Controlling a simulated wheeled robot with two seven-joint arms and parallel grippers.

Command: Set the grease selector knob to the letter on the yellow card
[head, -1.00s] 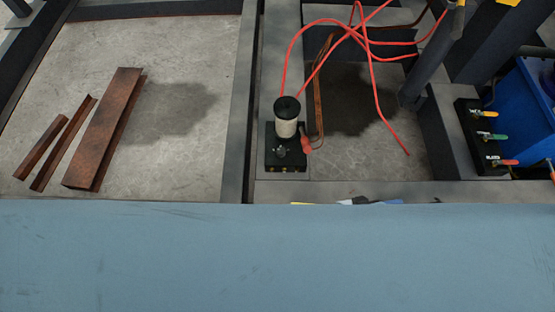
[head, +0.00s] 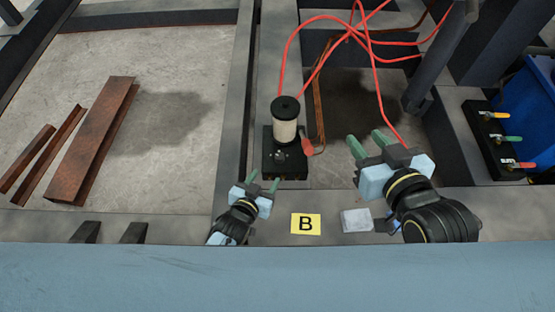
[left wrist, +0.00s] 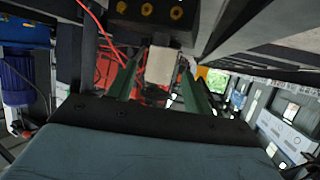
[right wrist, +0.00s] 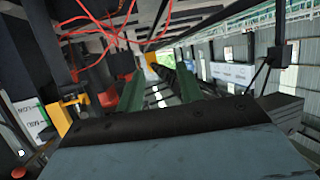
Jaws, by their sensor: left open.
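The yellow card (head: 306,224) with a black letter B lies on the near beam. The grease unit (head: 285,160) is a black block on the steel beam, with a cream cylinder (head: 285,128) under a black cap. A small dark knob (head: 281,157) shows on its front part; its setting is too small to read. My left gripper (head: 264,180) is open and empty, just in front of the unit. Its green fingers also show in the left wrist view (left wrist: 158,85), below the block. My right gripper (head: 367,145) is open and empty, right of the unit.
A pale grey block (head: 356,220) lies right of the card. Red hoses (head: 375,70) loop behind the unit. A black valve block (head: 490,140) with coloured levers is at right. Rusty steel pieces (head: 95,145) lie on the floor at left.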

